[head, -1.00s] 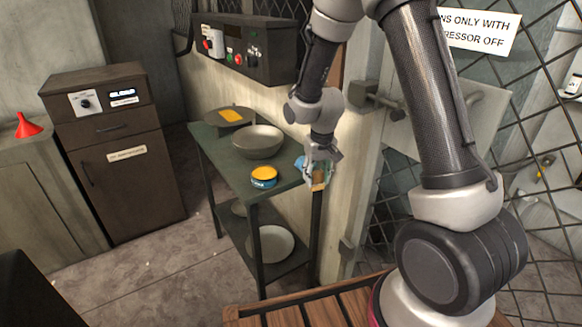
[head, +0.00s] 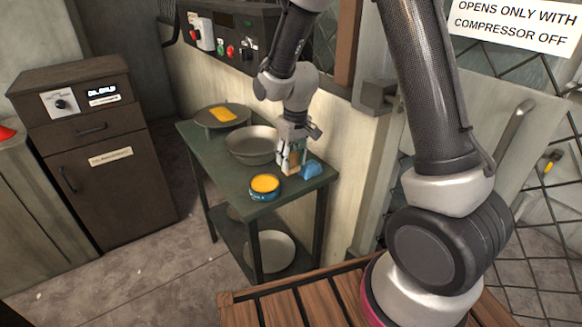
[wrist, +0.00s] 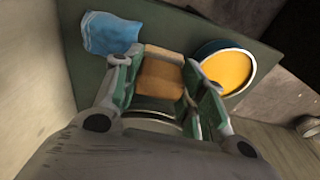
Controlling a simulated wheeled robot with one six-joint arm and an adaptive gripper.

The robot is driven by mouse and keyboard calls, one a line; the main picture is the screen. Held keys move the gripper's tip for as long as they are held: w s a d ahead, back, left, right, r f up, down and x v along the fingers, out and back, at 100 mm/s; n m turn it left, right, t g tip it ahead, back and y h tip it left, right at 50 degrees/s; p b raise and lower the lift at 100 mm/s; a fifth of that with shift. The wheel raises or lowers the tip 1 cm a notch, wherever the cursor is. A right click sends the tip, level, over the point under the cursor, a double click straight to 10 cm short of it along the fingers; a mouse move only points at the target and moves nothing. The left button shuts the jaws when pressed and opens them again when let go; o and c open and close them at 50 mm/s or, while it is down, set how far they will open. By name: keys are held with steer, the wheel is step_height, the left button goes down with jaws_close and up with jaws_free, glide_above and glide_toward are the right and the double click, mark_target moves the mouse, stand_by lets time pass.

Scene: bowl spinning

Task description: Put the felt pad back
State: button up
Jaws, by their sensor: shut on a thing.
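My gripper (head: 291,170) is shut on a tan block, which looks like the felt pad (wrist: 160,76). In the wrist view the pad sits between the two fingers. In the head view the fingers partly hide the pad, low over the green table (head: 228,182). I cannot tell whether the pad touches the tabletop. A blue cloth (head: 311,170) lies just right of my gripper; it also shows in the wrist view (wrist: 110,33). A round blue tin with a yellow-orange top (head: 265,184) stands to the left of my gripper, nearer the front edge.
A grey bowl (head: 252,146) stands left of and behind my gripper. Farther back is a round plate (head: 203,121) with a yellow piece (head: 223,114) on it. A control box with buttons (head: 230,30) hangs on the wall. A pale dish (head: 270,252) lies on the lower shelf.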

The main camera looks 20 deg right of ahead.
mark_target(291, 166)
steer(key=shift+f, duration=1.7)
steer(key=shift+f, duration=0.15)
steer(key=o, duration=0.6)
steer(key=shift+o, duration=0.2)
step_height(291, 166, up, 12)
steer(key=s, duration=0.1)
steer(key=shift+s+d, duration=0.2)
steer(key=shift+d, duration=0.05)
